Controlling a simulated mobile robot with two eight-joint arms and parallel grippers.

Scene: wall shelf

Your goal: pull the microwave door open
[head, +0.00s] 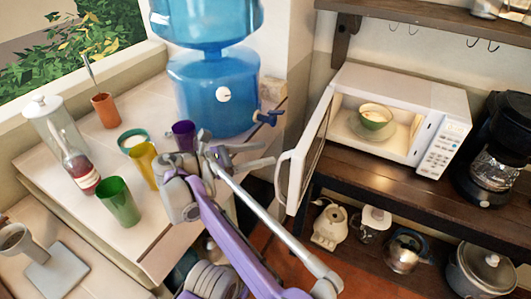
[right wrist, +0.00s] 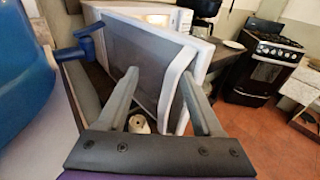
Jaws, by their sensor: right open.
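The white microwave (head: 437,100) stands on the dark wooden shelf. Its door (head: 310,150) is swung wide open to the left, and the lit inside shows a green bowl (head: 374,117) on the turntable. The curved white door handle (head: 282,178) is on the door's outer face. My right gripper (head: 266,154) is open and empty, just left of the handle. In the right wrist view, the door (right wrist: 145,60) shows beyond and between the spread fingers of my right gripper (right wrist: 160,76). I cannot tell whether a finger touches it. My left gripper is not in view.
A blue water dispenser (head: 212,92) stands on the counter behind my right gripper. Purple, yellow and green cups (head: 118,202) stand to the left. A black coffee maker (head: 494,150) is right of the microwave. A lower shelf holds a kettle (head: 402,250) and pots.

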